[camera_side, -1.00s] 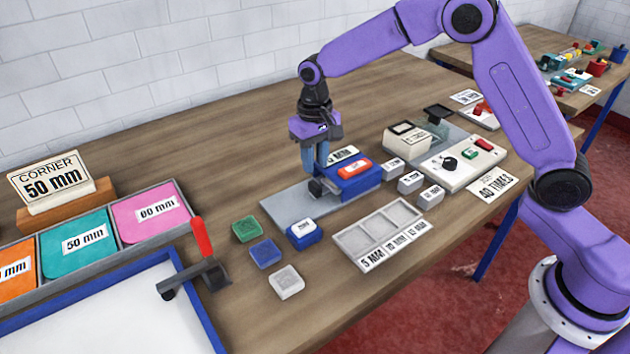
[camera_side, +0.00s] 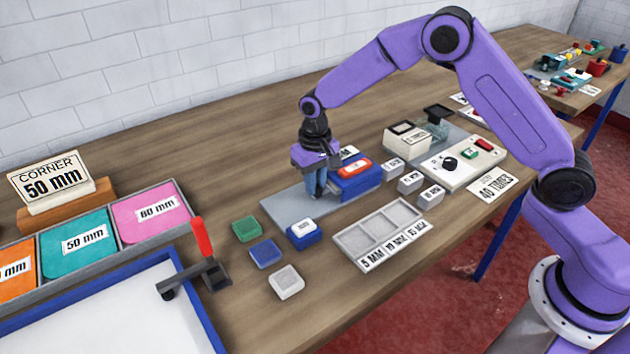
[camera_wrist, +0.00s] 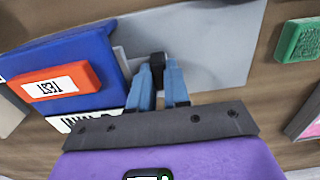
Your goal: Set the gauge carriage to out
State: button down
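The gauge is a blue block (camera_side: 358,185) with an orange-red TEST piece (camera_side: 354,168) on top, at the end of a flat grey plate (camera_side: 287,207). A small black piece (camera_wrist: 157,62) stands over the plate beside the block; I take it for the carriage's grip. In the side view my gripper (camera_side: 318,192) is low over the plate, and its fingers mostly hide the black piece. In the wrist view my gripper (camera_wrist: 161,85) has one blue finger on each side of the black piece. Whether the fingers press on it is unclear.
A blue-based block (camera_side: 304,233) sits near the plate's front corner. Green (camera_side: 246,228), blue (camera_side: 266,252) and white (camera_side: 286,281) pieces lie to its left. A grey slotted tray (camera_side: 352,240) and several small grey labelled blocks (camera_side: 410,182) stand on the right. Bare table lies behind the plate.

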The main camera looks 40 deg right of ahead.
jog(key=a, duration=1)
jog(key=shift+a, duration=0.25)
jog(key=c, duration=1.4)
grip_release()
jog(key=shift+a, duration=0.1)
jog(key=shift+o, duration=0.2)
jog(key=shift+r, duration=0.15)
jog(key=shift+r, duration=0.35)
notch_tip(320, 180, up, 16)
jog(key=shift+r, duration=0.25)
